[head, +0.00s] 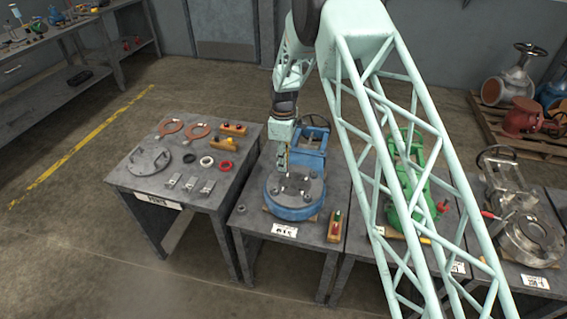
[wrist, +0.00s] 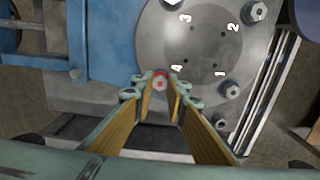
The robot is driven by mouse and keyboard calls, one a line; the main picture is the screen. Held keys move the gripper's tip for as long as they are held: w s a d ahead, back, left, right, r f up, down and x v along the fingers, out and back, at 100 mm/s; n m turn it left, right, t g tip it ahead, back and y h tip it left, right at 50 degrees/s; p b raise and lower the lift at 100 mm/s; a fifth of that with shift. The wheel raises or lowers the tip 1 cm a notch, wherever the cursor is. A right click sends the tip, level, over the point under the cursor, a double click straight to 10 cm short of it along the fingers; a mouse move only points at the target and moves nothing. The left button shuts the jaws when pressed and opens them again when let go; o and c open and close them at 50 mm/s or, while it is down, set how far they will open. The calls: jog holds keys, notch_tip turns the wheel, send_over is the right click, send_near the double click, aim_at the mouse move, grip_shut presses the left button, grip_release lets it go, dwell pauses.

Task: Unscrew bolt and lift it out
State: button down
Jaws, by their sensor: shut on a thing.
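My gripper (head: 286,168) points down over the round grey cover (head: 297,187) on the blue valve body (head: 293,211). In the wrist view, its two yellow-padded fingers (wrist: 160,88) are closed around a bolt (wrist: 160,83) with a reddish tint, at the cover's edge near the number 4. I cannot tell whether the bolt is still seated. The cover (wrist: 200,58) carries the numbers 1 to 4 beside small dark holes. Other bolts stand around its rim, such as one at the top (wrist: 259,11) and one at the right (wrist: 231,90).
Left of the valve, a table (head: 118,178) holds a grey disc (head: 149,158), copper-coloured rings, small rings and blocks. A red-and-green button box (head: 335,226) stands right of the valve. A green valve (head: 400,195) stands further right, partly behind my arm.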

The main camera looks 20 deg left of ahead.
jog(key=shift+w+r+n, duration=0.1)
jog(key=shift+w+n, duration=0.05)
jog(key=shift+n, duration=1.6)
jog(key=shift+w+r+n, duration=0.1)
jog(key=shift+w+n, duration=0.05)
jog(key=shift+n, duration=1.6)
jog(key=c, duration=2.6)
grip_release()
jog(key=shift+d, duration=0.1)
jog(key=shift+c, duration=0.2)
jog(key=shift+o, duration=0.4)
jog(key=shift+f, duration=0.1)
jog(key=shift+s, duration=0.1)
jog(key=shift+s+r+p, duration=0.1)
jog(key=shift+r+p, duration=1.25)
jog(key=shift+r, duration=2.1)
jog(key=shift+r, duration=0.1)
